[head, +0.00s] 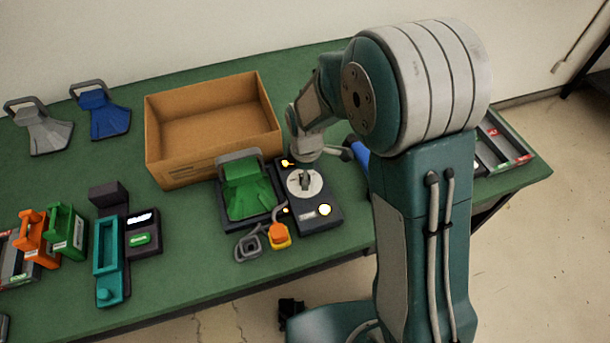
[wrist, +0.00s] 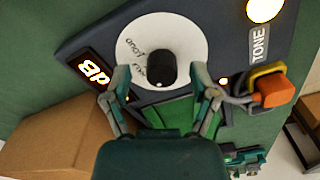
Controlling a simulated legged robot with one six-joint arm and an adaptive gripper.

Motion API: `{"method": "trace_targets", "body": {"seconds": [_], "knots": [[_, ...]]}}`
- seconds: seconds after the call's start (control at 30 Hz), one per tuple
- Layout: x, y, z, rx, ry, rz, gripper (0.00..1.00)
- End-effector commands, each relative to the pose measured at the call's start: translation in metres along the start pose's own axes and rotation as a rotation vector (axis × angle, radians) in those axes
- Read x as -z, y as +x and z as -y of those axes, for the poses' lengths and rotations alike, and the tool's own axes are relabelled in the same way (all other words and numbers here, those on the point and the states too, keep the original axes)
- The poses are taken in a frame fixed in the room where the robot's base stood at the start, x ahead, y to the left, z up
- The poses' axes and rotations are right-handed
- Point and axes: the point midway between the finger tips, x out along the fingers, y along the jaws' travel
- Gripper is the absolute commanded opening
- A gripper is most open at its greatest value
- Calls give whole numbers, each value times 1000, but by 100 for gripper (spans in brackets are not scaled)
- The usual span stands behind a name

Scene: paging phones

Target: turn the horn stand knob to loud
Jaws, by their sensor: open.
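The horn stand (head: 322,218) is a dark box with a white round dial (head: 303,178), beside a green horn (head: 245,190). In the wrist view the black knob (wrist: 162,68) sits on the white dial plate (wrist: 185,35). Small lettering, partly readable as "loud", lies on the plate left of the knob. My gripper (wrist: 162,82) is open, its fingers on either side of the knob with gaps visible. I cannot tell how deep the fingertips reach. In the head view my arm is above the stand's far end, and its fingertips are hard to make out.
A lit dB display (wrist: 93,70) and a TONE label (wrist: 258,43) flank the dial. An orange plug (head: 279,231) lies near the stand's front. An open cardboard box (head: 212,160) stands behind left. A teal phone cradle (head: 108,260) and orange and green handles are farther left.

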Motion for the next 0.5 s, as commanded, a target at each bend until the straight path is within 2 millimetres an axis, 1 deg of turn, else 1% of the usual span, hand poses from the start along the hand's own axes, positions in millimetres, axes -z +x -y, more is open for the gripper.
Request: {"method": "trace_targets", "body": {"seconds": [0.03,0.13,0.37,0.4,0.47,0.5], "knots": [[1,4,1,2,-1,2,75],[2,9,1,0,-1,3,75],[2,10,1,-1,-1,2,75],[2,10,1,-1,-1,2,66],[2,10,1,0,-1,2,40],[2,10,1,0,-1,2,22]]}}
